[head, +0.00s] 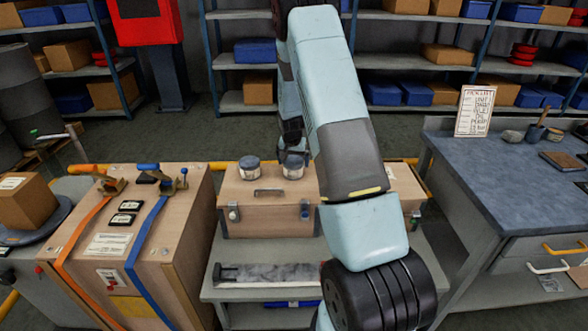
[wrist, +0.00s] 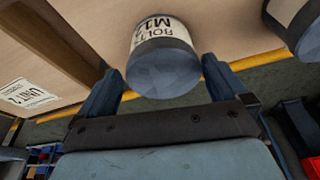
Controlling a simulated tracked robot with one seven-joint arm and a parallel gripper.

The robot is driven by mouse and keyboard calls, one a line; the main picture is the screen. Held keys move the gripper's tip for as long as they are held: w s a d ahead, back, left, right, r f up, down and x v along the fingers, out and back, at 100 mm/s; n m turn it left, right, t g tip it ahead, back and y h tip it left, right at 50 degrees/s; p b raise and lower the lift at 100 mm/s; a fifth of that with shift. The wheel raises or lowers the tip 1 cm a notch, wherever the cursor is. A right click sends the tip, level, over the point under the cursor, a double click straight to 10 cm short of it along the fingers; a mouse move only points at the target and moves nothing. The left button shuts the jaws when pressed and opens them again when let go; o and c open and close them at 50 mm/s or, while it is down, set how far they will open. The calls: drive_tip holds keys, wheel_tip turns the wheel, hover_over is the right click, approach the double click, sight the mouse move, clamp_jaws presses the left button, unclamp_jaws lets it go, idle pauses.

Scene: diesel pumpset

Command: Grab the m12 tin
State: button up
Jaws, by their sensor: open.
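The M12 tin (wrist: 165,42) has a cream label reading BOLTS M12 and a grey-blue lid. In the wrist view it is between the two spread fingers of my gripper (wrist: 162,68), with a gap visible on each side. In the head view the right-hand tin (head: 293,168), which appears to be the same one, stands on the wooden case (head: 268,205). My gripper (head: 292,138) is just above and behind it there, partly hidden by my arm. The gripper is open and holds nothing.
A second, similar tin (head: 249,168) stands close to the left on the case; it also shows in the wrist view (wrist: 291,12). A carrying handle (head: 268,191) is on the case. A large strapped crate (head: 130,240) stands left, and a grey workbench (head: 500,190) right.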

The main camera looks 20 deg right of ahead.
drive_tip(key=shift+x, duration=2.55)
drive_tip(key=shift+w+a, duration=0.1)
drive_tip(key=shift+w, duration=0.05)
drive_tip(key=c, duration=1)
drive_tip(key=shift+r, duration=0.1)
drive_tip(key=shift+c, duration=0.5)
